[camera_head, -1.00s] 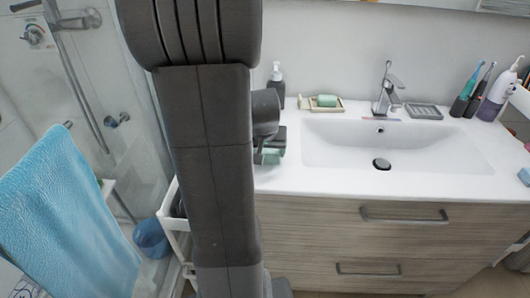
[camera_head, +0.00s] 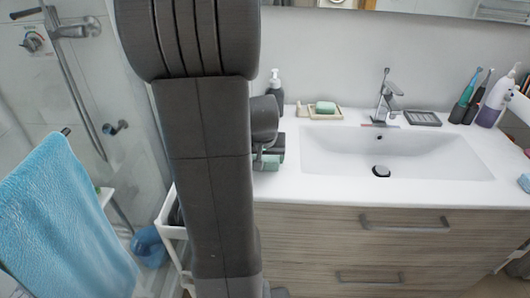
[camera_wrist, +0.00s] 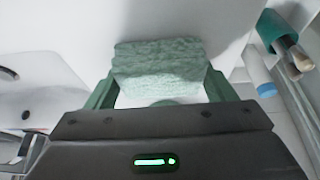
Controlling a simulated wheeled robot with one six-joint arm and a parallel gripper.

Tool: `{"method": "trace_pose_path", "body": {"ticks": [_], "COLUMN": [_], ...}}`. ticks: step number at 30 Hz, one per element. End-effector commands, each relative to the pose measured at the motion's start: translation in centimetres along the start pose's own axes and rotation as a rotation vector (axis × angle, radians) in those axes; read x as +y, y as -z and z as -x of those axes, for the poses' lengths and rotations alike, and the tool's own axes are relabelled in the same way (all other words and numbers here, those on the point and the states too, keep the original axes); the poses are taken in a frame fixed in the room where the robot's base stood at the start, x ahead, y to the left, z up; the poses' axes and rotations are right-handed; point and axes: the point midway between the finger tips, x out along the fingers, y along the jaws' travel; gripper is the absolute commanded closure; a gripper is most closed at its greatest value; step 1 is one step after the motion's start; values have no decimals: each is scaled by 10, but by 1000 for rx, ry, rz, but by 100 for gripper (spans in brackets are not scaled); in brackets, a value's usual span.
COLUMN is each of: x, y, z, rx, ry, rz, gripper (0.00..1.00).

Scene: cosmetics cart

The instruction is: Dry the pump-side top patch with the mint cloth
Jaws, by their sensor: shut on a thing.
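My gripper (camera_wrist: 160,92) is shut on the mint cloth (camera_wrist: 156,62), a pale green, rough-textured folded pad held between green fingers. The cloth lies over or against a white surface in the wrist view; I cannot tell whether it touches. In the head view my gripper is partly hidden by my arm, and a bit of mint cloth (camera_head: 267,162) shows at the left end of the white countertop (camera_head: 320,188). The dark pump bottle (camera_head: 276,88) stands behind it, near the wall. I cannot make out any wet patch.
A soap dish (camera_head: 338,115) with green soap stands right of the pump bottle. The basin (camera_head: 440,160) and tap (camera_head: 385,95) lie further right. A white cart (camera_head: 172,232) stands left of the counter. A teal cup with brushes (camera_wrist: 282,40) shows right in the wrist view.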

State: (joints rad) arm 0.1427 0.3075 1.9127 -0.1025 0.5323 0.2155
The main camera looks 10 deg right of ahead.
Motion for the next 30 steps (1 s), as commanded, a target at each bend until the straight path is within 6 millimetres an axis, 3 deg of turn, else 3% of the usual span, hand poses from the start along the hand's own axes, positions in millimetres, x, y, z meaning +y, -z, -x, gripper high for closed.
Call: {"method": "trace_pose_path", "body": {"ticks": [22,30], "x": [0,0], "y": [-46,-46], "z": [19,27], "rx": [-1,0], "ry": [0,0], "rz": [1,0], "gripper": [41,41]}}
